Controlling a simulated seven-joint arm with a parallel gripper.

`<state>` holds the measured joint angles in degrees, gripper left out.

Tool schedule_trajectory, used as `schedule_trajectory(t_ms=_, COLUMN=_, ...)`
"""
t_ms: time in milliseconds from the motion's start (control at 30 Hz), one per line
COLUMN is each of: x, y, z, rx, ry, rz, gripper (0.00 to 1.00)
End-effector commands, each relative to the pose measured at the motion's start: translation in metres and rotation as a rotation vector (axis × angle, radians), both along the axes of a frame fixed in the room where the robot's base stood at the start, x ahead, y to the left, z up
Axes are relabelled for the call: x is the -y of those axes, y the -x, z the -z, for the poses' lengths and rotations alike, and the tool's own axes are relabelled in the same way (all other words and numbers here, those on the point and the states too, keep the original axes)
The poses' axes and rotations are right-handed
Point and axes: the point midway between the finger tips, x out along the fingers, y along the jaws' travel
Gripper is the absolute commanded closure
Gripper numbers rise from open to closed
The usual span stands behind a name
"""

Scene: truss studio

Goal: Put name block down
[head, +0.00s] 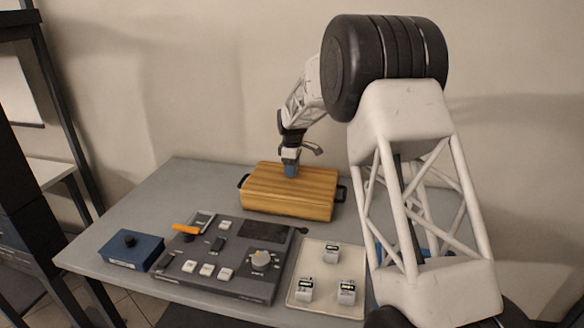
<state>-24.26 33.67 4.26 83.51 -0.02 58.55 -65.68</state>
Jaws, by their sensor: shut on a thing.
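My gripper (290,165) is at the back of the table, pointing down over a wooden box (300,197) with dark side handles. It is shut on a small blue block (291,171), which I take to be the name block. The block is upright at the top surface of the wooden box; I cannot tell whether it touches the wood. Any lettering on it is too small to read.
A dark control panel (205,280) with white buttons, a knob and an orange-handled lever lies in front. A blue box (132,250) is at left. A pale tray (327,254) holds 3 small white blocks. The table's back left is clear.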

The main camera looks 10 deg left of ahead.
Motion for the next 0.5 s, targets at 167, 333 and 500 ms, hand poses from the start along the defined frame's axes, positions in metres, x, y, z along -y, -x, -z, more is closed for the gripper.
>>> schedule_trajectory(t_ms=167, x=0.0, y=0.0, z=0.001, rx=0.0, ry=0.0, rz=0.0, gripper=0.22)
schedule_trajectory(t_ms=333, x=0.0, y=0.0, z=0.001, rx=0.0, ry=0.0, rz=0.0, gripper=0.15)
schedule_trajectory(t_ms=500, x=0.0, y=0.0, z=0.0006, rx=0.0, ry=0.0, rz=0.0, gripper=0.15)
